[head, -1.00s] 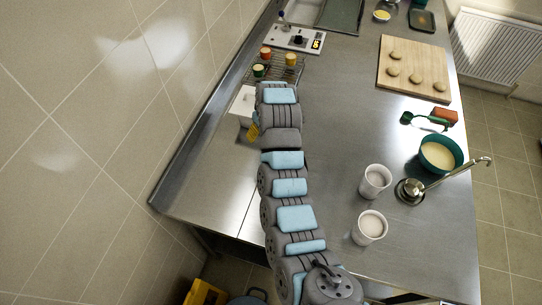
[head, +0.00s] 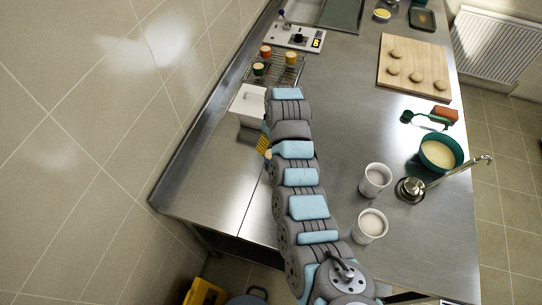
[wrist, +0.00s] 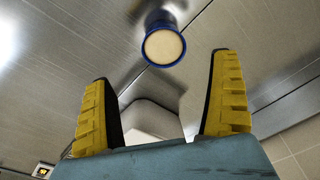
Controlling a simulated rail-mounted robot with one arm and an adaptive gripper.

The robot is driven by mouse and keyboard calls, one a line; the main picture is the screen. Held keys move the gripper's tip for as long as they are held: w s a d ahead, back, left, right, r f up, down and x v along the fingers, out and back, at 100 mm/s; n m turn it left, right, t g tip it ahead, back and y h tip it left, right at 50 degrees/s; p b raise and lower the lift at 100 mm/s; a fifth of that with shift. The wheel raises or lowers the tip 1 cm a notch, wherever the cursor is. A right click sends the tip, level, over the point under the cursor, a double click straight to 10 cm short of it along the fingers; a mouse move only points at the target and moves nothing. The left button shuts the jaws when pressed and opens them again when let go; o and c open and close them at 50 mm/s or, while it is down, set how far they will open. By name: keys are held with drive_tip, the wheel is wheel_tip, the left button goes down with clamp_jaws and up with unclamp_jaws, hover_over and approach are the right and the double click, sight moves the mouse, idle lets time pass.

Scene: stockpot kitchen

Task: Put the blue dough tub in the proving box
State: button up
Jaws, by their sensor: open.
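The blue dough tub (wrist: 164,47) is upright on the steel counter in the wrist view, with pale dough filling its round mouth. My gripper (wrist: 163,67) is open and empty, its yellow fingers spread, and the tub shows beyond and between the fingertips. In the head view a yellow finger (head: 264,144) shows beside my arm, which hides most of the tub's area. A white box (head: 247,103), possibly the proving box, stands by the wall-side edge. A pale box-like shape (wrist: 150,119) shows between my fingers in the wrist view, partly hidden by my gripper.
A wire rack (head: 276,69) with small cups lies behind the white box. Two white cups (head: 375,180) (head: 370,225), a ladle (head: 411,189) and a teal bowl (head: 437,152) stand to the right. The counter's middle (head: 345,110) is clear.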

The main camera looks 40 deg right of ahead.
drive_tip(key=shift+w+f, duration=0.15)
drive_tip(key=shift+f, duration=0.9)
drive_tip(key=shift+w+f, duration=0.1)
drive_tip(key=shift+f, duration=0.9)
drive_tip(key=shift+f, duration=0.1)
drive_tip(key=shift+a+f+p, duration=0.15)
drive_tip(key=shift+a+f, duration=0.05)
drive_tip(key=shift+f, duration=0.7)
drive_tip(key=shift+a+f+p, duration=0.15)
drive_tip(key=shift+f, duration=0.7)
drive_tip(key=shift+w+d+f, duration=0.1)
drive_tip(key=shift+w+f, duration=0.05)
drive_tip(key=shift+f, duration=0.6)
drive_tip(key=c, duration=1.4)
